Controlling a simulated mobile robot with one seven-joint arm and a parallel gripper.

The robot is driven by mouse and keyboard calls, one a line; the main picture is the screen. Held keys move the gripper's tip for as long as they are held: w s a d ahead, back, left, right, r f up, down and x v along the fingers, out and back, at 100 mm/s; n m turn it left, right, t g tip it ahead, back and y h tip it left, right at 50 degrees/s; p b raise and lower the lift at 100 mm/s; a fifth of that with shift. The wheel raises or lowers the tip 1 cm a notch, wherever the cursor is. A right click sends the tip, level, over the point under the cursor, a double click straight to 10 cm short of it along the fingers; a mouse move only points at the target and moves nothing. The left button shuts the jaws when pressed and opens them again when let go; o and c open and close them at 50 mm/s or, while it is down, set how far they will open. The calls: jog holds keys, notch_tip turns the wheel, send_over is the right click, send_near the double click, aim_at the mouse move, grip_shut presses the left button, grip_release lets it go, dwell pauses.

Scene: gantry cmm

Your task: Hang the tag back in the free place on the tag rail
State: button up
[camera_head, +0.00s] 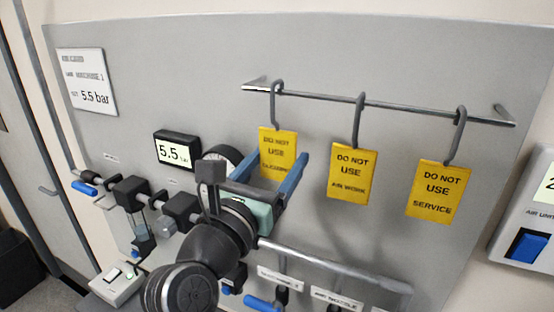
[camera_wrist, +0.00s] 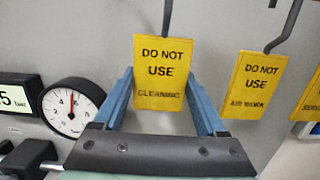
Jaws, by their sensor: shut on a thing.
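A yellow tag reading "DO NOT USE CLEANING" (camera_head: 277,148) is between the blue fingers of my gripper (camera_head: 272,172), which is shut on it. It also shows in the wrist view (camera_wrist: 163,70), upright and facing me. Its grey hook (camera_head: 276,90) reaches up to the left part of the tag rail (camera_head: 400,105); I cannot tell whether it bears on the bar. Two more yellow tags hang from the rail: "AIR WORK" (camera_head: 351,170) in the middle and "SERVICE" (camera_head: 437,190) at the right.
Below left are a pressure display (camera_head: 177,150), a round gauge (camera_wrist: 72,107) and black air fittings (camera_head: 130,190). A pipe (camera_head: 330,264) with small labels runs below the tags. A white unit with a blue switch (camera_head: 528,246) is at the right edge. The panel above the rail is clear.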

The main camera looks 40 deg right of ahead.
jog(key=o, duration=1)
jog(key=shift+a, duration=0.1)
